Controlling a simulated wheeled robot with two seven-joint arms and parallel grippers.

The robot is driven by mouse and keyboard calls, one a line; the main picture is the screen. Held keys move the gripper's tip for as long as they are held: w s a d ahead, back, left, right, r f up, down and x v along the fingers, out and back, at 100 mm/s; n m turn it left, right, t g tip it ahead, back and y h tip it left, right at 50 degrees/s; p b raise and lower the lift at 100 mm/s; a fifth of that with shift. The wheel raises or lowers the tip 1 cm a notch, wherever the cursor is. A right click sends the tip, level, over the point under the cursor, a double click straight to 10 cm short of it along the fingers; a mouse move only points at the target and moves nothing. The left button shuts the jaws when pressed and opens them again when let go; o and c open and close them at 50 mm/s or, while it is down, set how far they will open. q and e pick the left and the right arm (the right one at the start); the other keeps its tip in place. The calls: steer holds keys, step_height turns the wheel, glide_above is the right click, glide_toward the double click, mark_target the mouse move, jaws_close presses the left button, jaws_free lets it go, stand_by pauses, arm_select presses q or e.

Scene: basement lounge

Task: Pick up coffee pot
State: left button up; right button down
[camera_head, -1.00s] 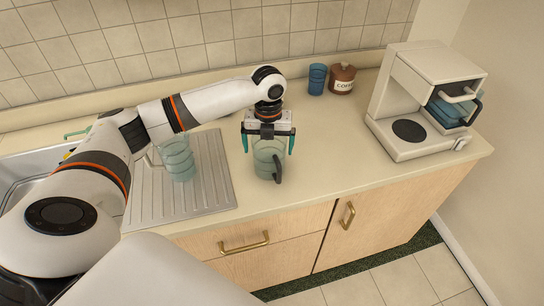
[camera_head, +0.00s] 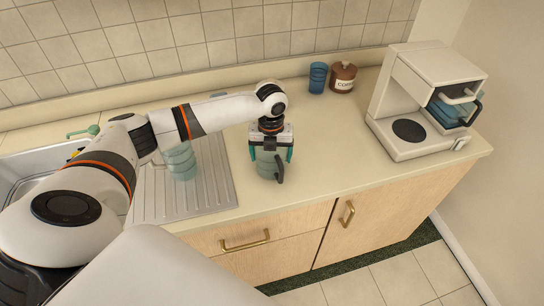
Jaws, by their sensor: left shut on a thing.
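A clear, bluish glass coffee pot (camera_head: 267,172) with a dark handle stands upright on the counter, just right of the metal drainboard. My left gripper (camera_head: 270,158) comes down over it from above, with its green-tipped fingers on either side of the upper part. The fingers are shut on the pot, and the gripper hides its rim. A similar glass pot (camera_head: 181,162) stands on the drainboard, partly behind my left arm. My right gripper is not in view.
A blue glass (camera_head: 318,78) and a brown coffee jar (camera_head: 342,78) stand near the wall. The sink (camera_head: 35,165) is at left.

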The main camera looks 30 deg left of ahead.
arm_select(q)
steer(key=shift+r, duration=0.1)
steer(key=shift+w+r, duration=0.1)
steer(key=shift+r, duration=0.15)
step_height(320, 180, up, 9)
steer(key=b, duration=0.2)
steer(key=s+d+f+n+b, duration=0.1)
steer(key=s+d+n, duration=0.5)
steer(key=n, duration=0.9)
steer(key=s+d+f+n+b, duration=0.1)
steer(key=s+d+n, duration=0.6)
steer(key=n, duration=0.7)
steer(key=shift+s+n, duration=0.4)
steer(key=shift+s, duration=0.45)
steer(key=shift+d+f, duration=0.15)
steer(key=shift+w, duration=0.1)
